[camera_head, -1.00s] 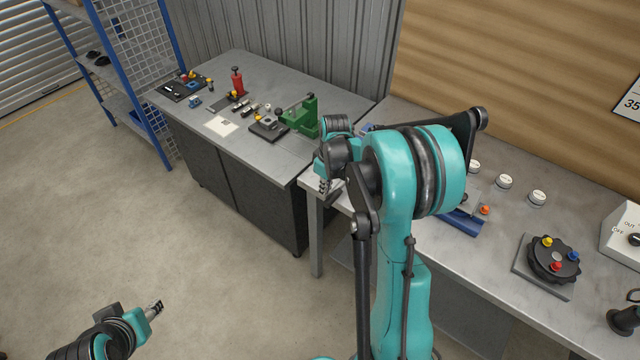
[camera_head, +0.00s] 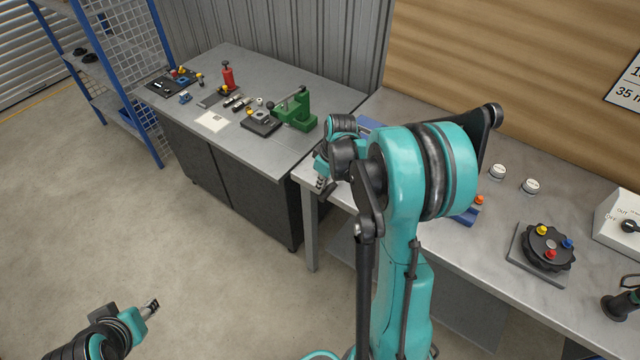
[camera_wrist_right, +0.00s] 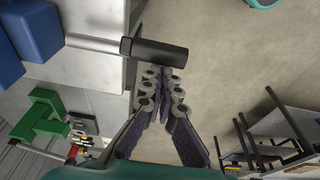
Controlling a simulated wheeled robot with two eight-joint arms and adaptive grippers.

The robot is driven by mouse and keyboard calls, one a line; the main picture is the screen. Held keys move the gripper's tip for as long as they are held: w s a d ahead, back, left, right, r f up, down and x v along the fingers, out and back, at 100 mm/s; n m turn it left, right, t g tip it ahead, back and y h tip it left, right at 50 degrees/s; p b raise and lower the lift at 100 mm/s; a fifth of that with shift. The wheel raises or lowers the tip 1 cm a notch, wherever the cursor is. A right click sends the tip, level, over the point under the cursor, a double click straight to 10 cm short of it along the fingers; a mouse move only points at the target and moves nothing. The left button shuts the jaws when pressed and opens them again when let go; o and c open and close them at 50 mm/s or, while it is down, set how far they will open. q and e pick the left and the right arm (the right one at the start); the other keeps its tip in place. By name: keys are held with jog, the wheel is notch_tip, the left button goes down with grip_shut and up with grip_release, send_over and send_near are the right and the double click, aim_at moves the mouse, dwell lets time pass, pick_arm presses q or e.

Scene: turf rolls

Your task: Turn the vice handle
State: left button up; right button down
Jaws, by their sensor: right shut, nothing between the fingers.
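In the right wrist view the vice (camera_wrist_right: 38,28) shows as blue blocks at the upper left. A pale metal rod runs from it to a black handle grip (camera_wrist_right: 160,52), which sticks out past the bench edge. My right gripper (camera_wrist_right: 165,78) is shut and empty, its fingertips close to the grip's lower side. I cannot tell whether they touch it. In the head view my right gripper (camera_head: 321,184) is at the bench's left end, and my arm hides the handle. My left gripper (camera_head: 151,306) is low at the left over the floor, too small to read.
The right workbench (camera_head: 440,240) carries white round knobs (camera_head: 531,186), a black dial with coloured knobs (camera_head: 547,248) and a white control box (camera_head: 622,218). A green tool (camera_head: 296,115) stands on the left bench (camera_head: 285,160). Open floor (camera_head: 190,240) lies in front.

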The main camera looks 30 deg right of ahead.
aim_at(328, 195)
jog(key=shift+s+d+f+t+y+b, duration=0.2)
jog(key=shift+s+f+t+y+b, duration=0.1)
jog(key=shift+s+t+b, duration=0.3)
jog(key=shift+s+d+f+t+y+b, duration=0.15)
jog(key=shift+s+f+t+b, duration=0.15)
jog(key=shift+s+t+b, duration=0.25)
jog(key=shift+s+d+f+t+y+b, duration=0.25)
jog(key=shift+s+t+b, duration=0.25)
jog(key=shift+b, duration=0.25)
jog(key=shift+s+f+b, duration=0.3)
jog(key=shift+b, duration=0.1)
jog(key=shift+d, duration=0.1)
